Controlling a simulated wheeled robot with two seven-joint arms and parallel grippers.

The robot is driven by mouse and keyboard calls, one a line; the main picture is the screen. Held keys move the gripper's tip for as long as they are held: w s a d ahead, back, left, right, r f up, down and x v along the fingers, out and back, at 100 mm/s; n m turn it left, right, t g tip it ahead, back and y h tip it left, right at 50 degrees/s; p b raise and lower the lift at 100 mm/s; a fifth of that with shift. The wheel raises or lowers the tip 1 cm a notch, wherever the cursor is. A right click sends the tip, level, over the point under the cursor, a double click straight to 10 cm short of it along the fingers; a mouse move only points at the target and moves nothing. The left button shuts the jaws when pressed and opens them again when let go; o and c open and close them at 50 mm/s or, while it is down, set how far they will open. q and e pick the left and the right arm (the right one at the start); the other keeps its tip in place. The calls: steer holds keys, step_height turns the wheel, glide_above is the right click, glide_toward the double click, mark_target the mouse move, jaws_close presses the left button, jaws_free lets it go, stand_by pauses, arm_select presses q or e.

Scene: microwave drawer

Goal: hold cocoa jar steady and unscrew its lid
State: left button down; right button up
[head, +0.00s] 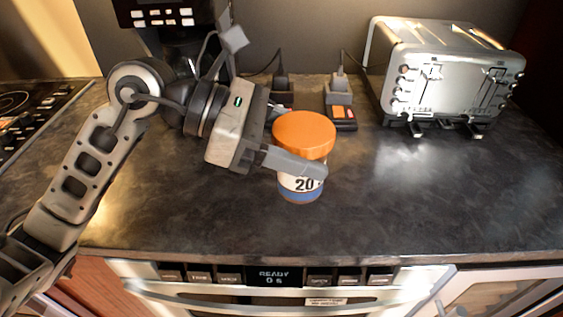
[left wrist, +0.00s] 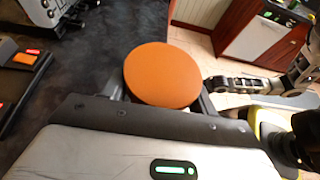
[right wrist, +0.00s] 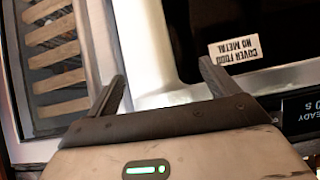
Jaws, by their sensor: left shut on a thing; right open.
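The cocoa jar (head: 302,190) stands upright on the dark counter, with a white and blue label reading "20". Its wide orange lid (head: 304,134) is on top and also fills the middle of the left wrist view (left wrist: 162,75). My left gripper (head: 300,165) comes in from the left and is shut on the jar's body just below the lid. Its far finger is hidden behind the jar. My right gripper (right wrist: 162,88) is open and empty in the right wrist view, in front of the microwave drawer (right wrist: 160,40). It is out of the head view.
A silver toaster (head: 440,80) stands at the back right. A coffee machine (head: 165,20) is at the back left, a cooktop (head: 35,110) at far left. The counter right of the jar is clear.

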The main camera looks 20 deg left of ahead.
arm_select(q)
steer(key=w+a+f, duration=0.1)
steer(key=f, duration=0.2)
steer(key=w+a+f+p, duration=0.1)
steer(key=w+a+f, duration=0.1)
steer(key=f, duration=0.1)
steer(key=w+a+f, duration=0.1)
steer(key=w+f, duration=0.1)
steer(key=f, duration=0.1)
steer(key=shift+w+a+f+p, duration=0.15)
steer(key=shift+a+f+p, duration=0.05)
steer(key=shift+p, duration=0.1)
steer(key=shift+f, duration=0.15)
steer(key=shift+f, duration=0.1)
steer(key=shift+f+b, duration=0.2)
steer(key=shift+b, duration=0.15)
steer(key=shift+c, duration=2)
jaws_free()
steer(key=shift+r, duration=0.1)
steer(key=shift+r, duration=0.1)
